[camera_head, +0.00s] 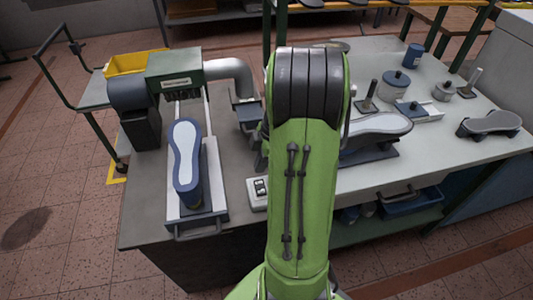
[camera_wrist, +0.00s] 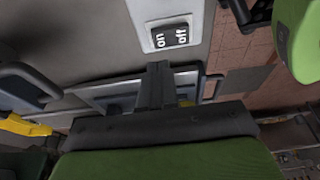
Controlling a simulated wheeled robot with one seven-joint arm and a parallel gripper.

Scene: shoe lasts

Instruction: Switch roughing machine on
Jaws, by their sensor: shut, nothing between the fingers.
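The roughing machine (camera_head: 175,70) has a dark green housing and a grey pipe, and stands on the left table. A shoe last with a pale sole (camera_head: 185,152) lies on its slide in front. A small white switch box (camera_head: 258,193) sits on the table right of the slide, partly beside my arm. In the wrist view the switch (camera_wrist: 168,37) shows a black rocker marked "on" and "off". My gripper (camera_wrist: 158,68) is shut and empty, its fingertips just below the switch in that picture, apart from it. In the head view my green arm hides the gripper.
A yellow bin (camera_head: 137,62) stands behind the machine. A slide handle (camera_head: 200,229) juts over the front edge.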

